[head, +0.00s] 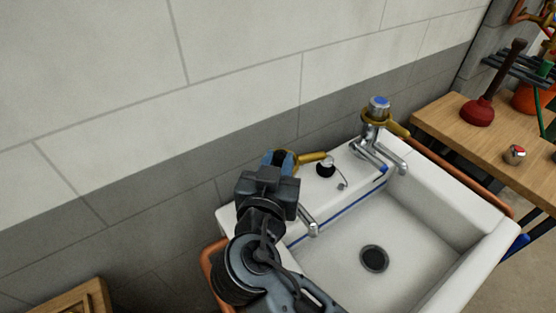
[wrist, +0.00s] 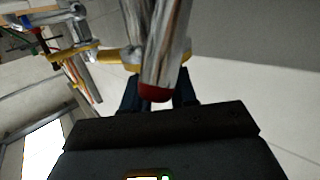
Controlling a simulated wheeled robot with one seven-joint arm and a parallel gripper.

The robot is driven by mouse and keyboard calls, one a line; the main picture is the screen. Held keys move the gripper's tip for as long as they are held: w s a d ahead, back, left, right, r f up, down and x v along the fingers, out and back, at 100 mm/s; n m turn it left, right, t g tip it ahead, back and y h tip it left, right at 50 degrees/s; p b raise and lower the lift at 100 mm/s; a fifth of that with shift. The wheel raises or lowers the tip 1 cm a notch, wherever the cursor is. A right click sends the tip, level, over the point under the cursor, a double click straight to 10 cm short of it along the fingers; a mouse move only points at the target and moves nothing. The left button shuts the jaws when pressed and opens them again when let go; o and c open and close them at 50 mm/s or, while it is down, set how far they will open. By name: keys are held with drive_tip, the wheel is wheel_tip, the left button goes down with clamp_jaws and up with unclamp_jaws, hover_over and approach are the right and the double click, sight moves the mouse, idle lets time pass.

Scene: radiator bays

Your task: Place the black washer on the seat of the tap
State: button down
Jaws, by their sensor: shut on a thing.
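My gripper (head: 279,159) is at the left tap (head: 308,222) on the back of the sink and hides most of that tap. In the wrist view, a red-ended chrome cylinder (wrist: 162,60) stands between the two dark fingers (wrist: 157,95). The jaws appear shut on it. A brass-coloured arm (head: 312,158) sticks out to the right beside my gripper. I cannot make out the black washer or the tap's seat.
The right tap (head: 379,104) has a blue top and a brass-coloured arm. A plug with a chain (head: 326,168) sits on the ledge of the white sink (head: 460,223).

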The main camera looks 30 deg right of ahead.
drive_tip(key=shift+f, duration=0.15)
drive_tip(key=c, duration=0.9)
unclamp_jaws()
drive_tip(key=shift+r, duration=0.25)
drive_tip(key=b+v, duration=0.2)
drive_tip(key=v, duration=1)
